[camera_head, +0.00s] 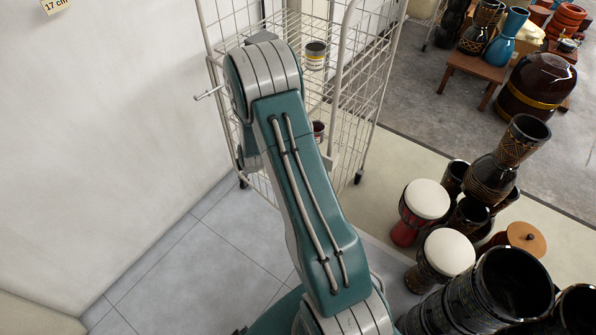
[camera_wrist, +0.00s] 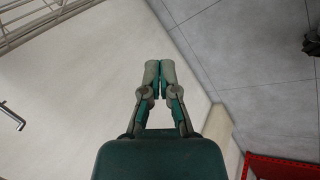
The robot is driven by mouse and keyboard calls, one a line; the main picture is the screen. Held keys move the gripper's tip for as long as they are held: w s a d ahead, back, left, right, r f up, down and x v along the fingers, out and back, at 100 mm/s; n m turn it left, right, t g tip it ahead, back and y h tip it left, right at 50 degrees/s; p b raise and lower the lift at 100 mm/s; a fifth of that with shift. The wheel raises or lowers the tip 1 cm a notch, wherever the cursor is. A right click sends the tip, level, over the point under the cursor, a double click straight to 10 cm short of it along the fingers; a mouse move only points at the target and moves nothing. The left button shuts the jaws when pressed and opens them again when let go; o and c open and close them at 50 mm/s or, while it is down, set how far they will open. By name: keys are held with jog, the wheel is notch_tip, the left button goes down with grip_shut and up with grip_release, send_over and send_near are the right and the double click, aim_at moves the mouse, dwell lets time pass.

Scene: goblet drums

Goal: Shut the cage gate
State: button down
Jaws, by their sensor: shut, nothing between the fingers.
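A white wire cage (camera_head: 361,90) on casters stands at the top middle of the head view, beside the pale wall. Its front is largely behind my arm. A wire panel with a pale upright post (camera_head: 205,30) is at its left, and a small bar handle (camera_head: 208,93) sticks out to the left there. I cannot tell how far the gate is open. In the wrist view, wire mesh (camera_wrist: 40,18) shows at the upper left and a metal handle (camera_wrist: 12,116) at the left edge. My gripper (camera_wrist: 160,66) is shut and empty, apart from both. My arm hides it in the head view.
Paint-can-like tins (camera_head: 315,55) stand inside the cage. Several goblet drums (camera_head: 427,200) crowd the lower right. A wooden table (camera_head: 474,68) with drums is at the upper right. The grey tiled floor (camera_head: 190,265) at left is clear; the wall (camera_head: 100,130) bounds it.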

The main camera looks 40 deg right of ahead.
notch_tip(320, 180, down, 5)
jog(key=w+m+t+h, duration=0.2)
jog(key=m+h, duration=0.5)
jog(key=s+a+r+m+g+h, duration=0.1)
jog(key=s+m+g+h, duration=0.45)
jog(key=s+h, duration=0.55)
jog(key=d+y, duration=0.2)
jog(key=d, duration=1.1)
jog(key=shift+w+d+r, duration=0.15)
jog(key=shift+d, duration=0.05)
